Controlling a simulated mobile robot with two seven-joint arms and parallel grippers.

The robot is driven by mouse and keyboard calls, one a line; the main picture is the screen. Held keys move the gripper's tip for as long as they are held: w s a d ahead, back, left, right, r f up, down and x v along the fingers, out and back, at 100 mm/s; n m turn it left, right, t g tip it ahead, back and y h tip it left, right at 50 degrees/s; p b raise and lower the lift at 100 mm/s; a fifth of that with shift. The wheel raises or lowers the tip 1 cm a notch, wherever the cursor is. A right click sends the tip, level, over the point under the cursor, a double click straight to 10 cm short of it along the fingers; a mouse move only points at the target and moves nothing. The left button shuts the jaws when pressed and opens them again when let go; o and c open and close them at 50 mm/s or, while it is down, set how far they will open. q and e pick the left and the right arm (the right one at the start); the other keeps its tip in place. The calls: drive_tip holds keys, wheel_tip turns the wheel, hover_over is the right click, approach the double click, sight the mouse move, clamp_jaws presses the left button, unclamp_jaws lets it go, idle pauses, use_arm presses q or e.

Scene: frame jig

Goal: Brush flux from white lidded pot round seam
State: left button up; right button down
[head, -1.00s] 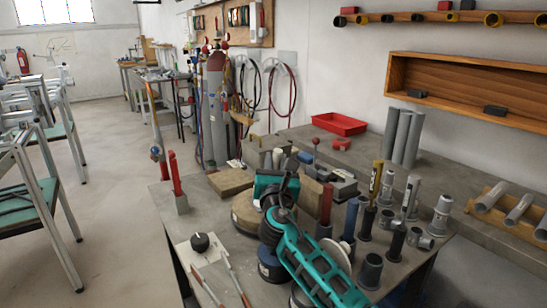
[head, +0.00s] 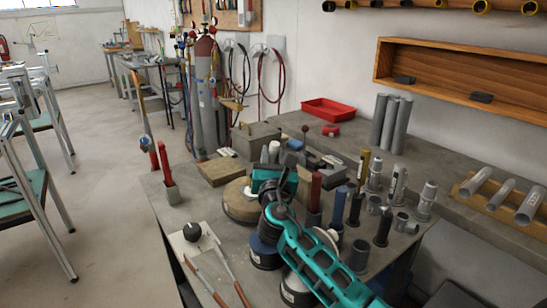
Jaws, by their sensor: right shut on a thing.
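My right gripper (head: 273,181), at the end of my teal arm, is over the round wooden block in the middle of the bench. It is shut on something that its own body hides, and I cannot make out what. A pale round top (head: 329,239) shows behind my forearm; I cannot tell whether it is the white lidded pot. Two thin tools with wooden ends, one of them here (head: 229,267), lie at the bench's front edge; I cannot tell whether either is a brush. No seam can be made out. My left gripper is out of view.
Dark round containers (head: 265,252) stand under my forearm. Grey pipes and fittings (head: 429,198) crowd the right side. A round wooden block (head: 240,205) is beside the gripper. A white plate with a black knob (head: 192,231) and red-handled tools (head: 164,160) are at left. The left front bench is clearer.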

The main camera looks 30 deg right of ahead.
sight(274, 143)
drive_tip(key=shift+w+a+b, duration=0.2)
drive_tip(key=shift+w+b, duration=0.1)
drive_tip(key=shift+w, duration=0.75)
drive_tip(key=shift+w+a+b, duration=0.2)
drive_tip(key=shift+w+b, duration=0.5)
drive_tip(key=shift+w, duration=0.55)
drive_tip(key=shift+s+d+p, duration=0.15)
drive_tip(key=shift+s+p, duration=0.6)
drive_tip(key=shift+s, duration=0.15)
drive_tip(key=shift+s+d+p, duration=0.15)
drive_tip(key=shift+s+p, duration=0.35)
drive_tip(key=shift+s, duration=0.4)
drive_tip(key=shift+s+d+p, duration=0.1)
drive_tip(key=shift+s+p, duration=0.35)
drive_tip(key=shift+s, duration=0.4)
wheel_tip(274, 143, up, 5)
drive_tip(key=p, duration=0.5)
drive_tip(key=shift+r, duration=1.05)
